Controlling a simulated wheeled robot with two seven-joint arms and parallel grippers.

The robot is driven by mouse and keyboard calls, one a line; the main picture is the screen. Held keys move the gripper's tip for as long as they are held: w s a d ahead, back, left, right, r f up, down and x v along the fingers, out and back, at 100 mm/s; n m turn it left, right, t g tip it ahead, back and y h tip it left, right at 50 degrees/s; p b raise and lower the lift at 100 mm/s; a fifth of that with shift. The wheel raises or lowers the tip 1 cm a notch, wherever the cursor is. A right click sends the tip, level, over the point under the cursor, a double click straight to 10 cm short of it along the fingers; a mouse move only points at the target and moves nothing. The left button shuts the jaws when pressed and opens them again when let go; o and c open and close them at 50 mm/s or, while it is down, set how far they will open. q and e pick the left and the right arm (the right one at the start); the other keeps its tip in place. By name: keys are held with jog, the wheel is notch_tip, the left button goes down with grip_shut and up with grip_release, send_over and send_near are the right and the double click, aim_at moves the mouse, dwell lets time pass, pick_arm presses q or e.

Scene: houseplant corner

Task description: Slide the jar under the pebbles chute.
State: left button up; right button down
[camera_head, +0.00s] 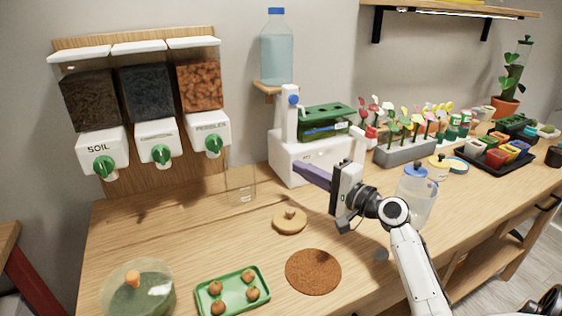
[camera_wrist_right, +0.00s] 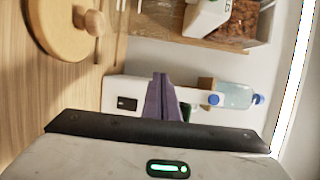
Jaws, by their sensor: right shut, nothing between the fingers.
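A clear, empty glass jar (camera_head: 240,187) stands upright on the counter, below and a little right of the pebbles dispenser (camera_head: 207,128) in the head view. The pebbles chute with its green knob (camera_head: 214,144) hangs above and left of the jar. A round wooden lid with a knob (camera_head: 290,222) lies on the counter in front of the jar; it also shows in the wrist view (camera_wrist_right: 58,25). My right gripper (camera_head: 300,168) is to the right of the jar, apart from it. Its purple fingers (camera_wrist_right: 162,95) are shut with nothing between them. My left gripper is out of view.
A white machine (camera_head: 283,160) stands behind the right gripper. A blue-lidded container (camera_head: 420,205) stands beside my right arm. The counter left of the jar is clear.

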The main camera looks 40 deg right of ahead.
pick_arm(q)
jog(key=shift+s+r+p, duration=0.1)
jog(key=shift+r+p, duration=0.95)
jog(key=shift+p, duration=0.05)
pick_arm(e)
jog(key=w+a, duration=0.5)
jog(key=w, duration=0.4)
jog(key=shift+s, duration=0.1)
